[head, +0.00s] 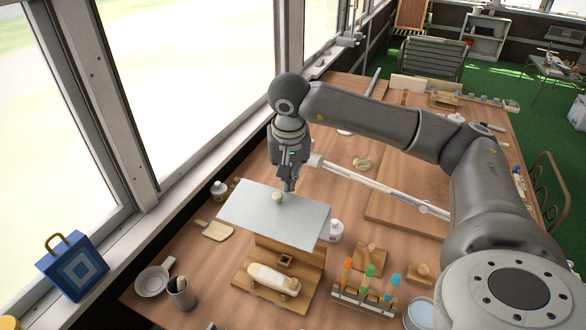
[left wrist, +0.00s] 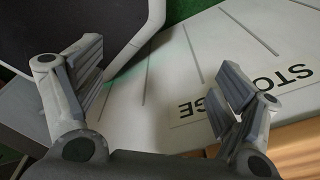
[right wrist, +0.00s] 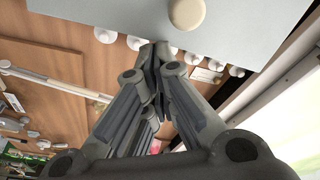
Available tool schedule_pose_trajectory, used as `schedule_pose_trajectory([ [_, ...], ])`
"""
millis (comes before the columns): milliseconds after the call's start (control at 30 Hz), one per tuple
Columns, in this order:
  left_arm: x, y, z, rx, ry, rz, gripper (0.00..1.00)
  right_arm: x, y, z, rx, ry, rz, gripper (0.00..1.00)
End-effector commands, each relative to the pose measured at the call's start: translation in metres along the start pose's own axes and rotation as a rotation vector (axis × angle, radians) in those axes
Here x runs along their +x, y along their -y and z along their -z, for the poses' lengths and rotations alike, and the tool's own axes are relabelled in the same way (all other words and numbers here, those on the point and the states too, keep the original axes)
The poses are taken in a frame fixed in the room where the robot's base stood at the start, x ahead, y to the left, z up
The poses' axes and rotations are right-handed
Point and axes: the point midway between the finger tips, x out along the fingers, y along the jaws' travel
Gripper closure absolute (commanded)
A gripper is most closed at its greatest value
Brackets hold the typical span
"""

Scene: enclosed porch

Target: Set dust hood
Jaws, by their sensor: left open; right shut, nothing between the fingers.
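The hood shows as a flat pale grey-blue panel (head: 300,218) with a round cream knob (head: 277,197) on top. It lies level over a wooden stand (head: 275,243) on the workbench. The panel (right wrist: 120,12) and knob (right wrist: 187,13) also show in the right wrist view. My right gripper (head: 289,187) is shut and empty, close by the knob and apart from it in the right wrist view (right wrist: 158,55). My left gripper (left wrist: 163,78) is open and empty, seen only in the left wrist view, over a white surface (left wrist: 150,95) with a "STORAGE" label (left wrist: 225,103).
A white object on a wooden base (head: 272,283) sits in front of the stand. Windows line the left. A wooden board (head: 410,190) lies beyond, mostly bare.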

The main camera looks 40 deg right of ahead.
Motion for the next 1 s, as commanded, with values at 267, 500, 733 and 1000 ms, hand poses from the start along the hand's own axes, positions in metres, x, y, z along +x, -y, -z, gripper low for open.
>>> schedule_pose_trajectory([
  [267,0.000,0.000,0.000,0.000,0.000,0.000,0.11,-0.002,0.006,-0.013,-0.001,0.003,-0.006,1.00],
  [500,-0.004,0.000,0.000,0.000,0.000,0.000,0.11,-0.008,0.008,-0.013,0.002,0.000,-0.002,1.00],
  [733,-0.018,0.001,0.002,0.000,0.000,0.000,0.11,-0.030,0.009,-0.008,0.002,-0.003,0.001,1.00],
  [1000,-0.035,0.001,0.003,0.000,0.000,0.000,0.11,-0.058,0.009,-0.003,0.001,-0.002,0.002,1.00],
])
